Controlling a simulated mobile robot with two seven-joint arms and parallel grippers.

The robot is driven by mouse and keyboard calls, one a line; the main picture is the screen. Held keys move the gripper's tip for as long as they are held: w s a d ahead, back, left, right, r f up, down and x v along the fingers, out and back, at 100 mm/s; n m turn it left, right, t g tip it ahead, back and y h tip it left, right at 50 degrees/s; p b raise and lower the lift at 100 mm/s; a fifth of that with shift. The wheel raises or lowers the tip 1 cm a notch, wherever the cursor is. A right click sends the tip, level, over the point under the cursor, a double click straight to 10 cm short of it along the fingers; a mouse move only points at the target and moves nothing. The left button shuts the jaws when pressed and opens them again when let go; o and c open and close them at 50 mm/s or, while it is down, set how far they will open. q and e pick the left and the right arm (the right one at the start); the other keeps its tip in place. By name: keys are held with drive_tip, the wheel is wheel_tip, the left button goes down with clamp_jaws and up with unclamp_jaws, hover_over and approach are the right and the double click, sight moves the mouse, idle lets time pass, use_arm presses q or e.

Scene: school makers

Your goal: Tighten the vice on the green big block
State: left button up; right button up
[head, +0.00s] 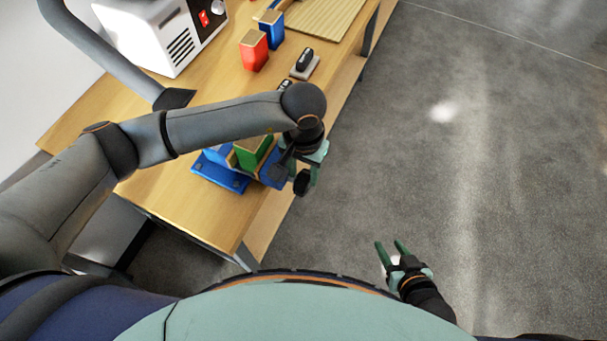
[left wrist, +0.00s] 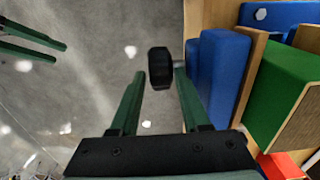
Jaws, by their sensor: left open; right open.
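The green big block (head: 254,151) sits upright in the blue vice (head: 218,178), between its wood-faced jaws. In the left wrist view the green block (left wrist: 283,98) is at the right, beside a wooden pad and the blue jaw (left wrist: 224,72). The vice's black handle knob (head: 301,183) sticks out past the table edge. My left gripper (head: 304,174) is open at the knob. In the left wrist view the knob (left wrist: 160,68) lies between the fingertips, closer to the right one; contact is unclear. My right gripper (head: 390,249) is open and empty above the floor.
My left arm passes over the table. The floor (head: 480,170) at the right is clear.

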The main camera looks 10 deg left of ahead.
sight(303, 177)
use_arm(q)
drive_tip(key=shift+f, duration=1.55)
clamp_jaws()
